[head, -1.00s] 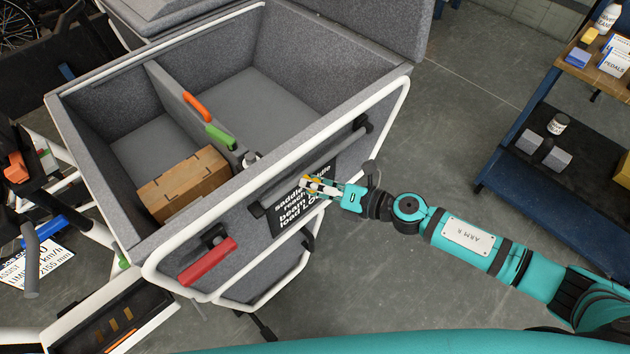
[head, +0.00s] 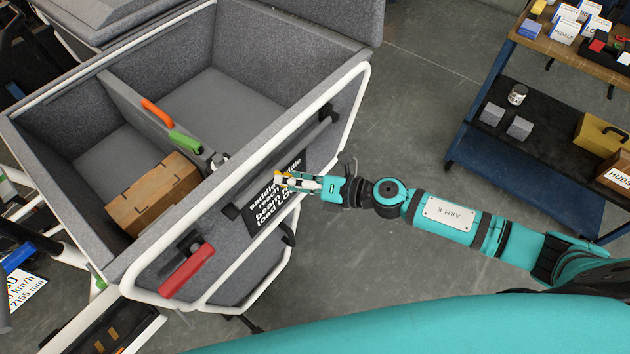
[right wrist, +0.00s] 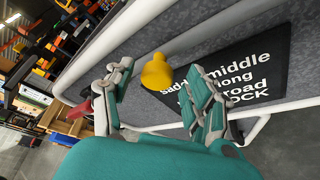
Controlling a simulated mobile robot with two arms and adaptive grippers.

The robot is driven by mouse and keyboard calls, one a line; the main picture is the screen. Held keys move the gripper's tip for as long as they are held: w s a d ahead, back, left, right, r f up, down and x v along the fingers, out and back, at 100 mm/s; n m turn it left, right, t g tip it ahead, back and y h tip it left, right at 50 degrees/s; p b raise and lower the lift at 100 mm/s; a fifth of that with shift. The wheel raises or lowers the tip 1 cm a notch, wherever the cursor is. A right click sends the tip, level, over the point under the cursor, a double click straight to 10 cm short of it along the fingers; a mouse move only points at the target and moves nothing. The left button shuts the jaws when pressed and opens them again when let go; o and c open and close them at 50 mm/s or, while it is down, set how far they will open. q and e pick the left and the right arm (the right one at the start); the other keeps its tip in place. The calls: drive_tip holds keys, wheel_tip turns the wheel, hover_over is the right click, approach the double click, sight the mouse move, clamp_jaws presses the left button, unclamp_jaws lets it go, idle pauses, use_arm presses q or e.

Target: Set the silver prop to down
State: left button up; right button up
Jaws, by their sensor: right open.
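My right gripper (head: 284,181) is by the black lettered sign (head: 268,212) on the outer side of the grey cargo box (head: 345,95). Its fingers are apart in the right wrist view (right wrist: 162,88), with a yellow knob (right wrist: 156,72) showing between them. I cannot tell whether they touch it. A small silver piece (head: 219,161) stands at the near end of the box's divider, beside a green handle (head: 185,142). I cannot tell for sure that it is the silver prop, nor what position it is in. My left gripper is out of view.
An orange handle (head: 157,112) is on the divider. A red handle (head: 187,270) and a dark bar (head: 290,150) are on the box's outer side. A cardboard box (head: 152,193) lies inside. A blue shelf cart (head: 500,175) stands at right, with clear floor between.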

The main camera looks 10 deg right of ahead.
drive_tip(key=v, duration=1)
drive_tip(key=shift+d, duration=0.3)
drive_tip(key=shift+s+r, duration=0.1)
drive_tip(key=shift+s, duration=0.05)
drive_tip(key=w+d+f+m+t+h, duration=0.2)
drive_tip(key=d+f+m+h, duration=0.3)
drive_tip(key=f+m, duration=0.4)
drive_tip(key=w+d+f+m+t+h, duration=0.1)
drive_tip(key=d+f+m+h, duration=0.2)
drive_tip(key=d+f+m, duration=0.6)
drive_tip(key=s+d+f+m+g+h, duration=0.15)
drive_tip(key=s+f+m+h, duration=0.35)
drive_tip(key=f, duration=0.8)
drive_tip(key=s+f+m+g, duration=0.55)
drive_tip(key=s+f, duration=0.65)
drive_tip(key=s, duration=0.4)
drive_tip(key=s+a+f+m+g, duration=0.1)
drive_tip(key=s+a+f+m, duration=0.1)
drive_tip(key=s, duration=0.6)
drive_tip(key=s+a+f+m+g, duration=0.2)
drive_tip(key=s+a+f+m, duration=0.1)
drive_tip(key=s, duration=0.6)
drive_tip(key=shift+a+f+g, duration=0.3)
drive_tip(key=shift+a+f, duration=0.05)
drive_tip(key=shift+a, duration=0.3)
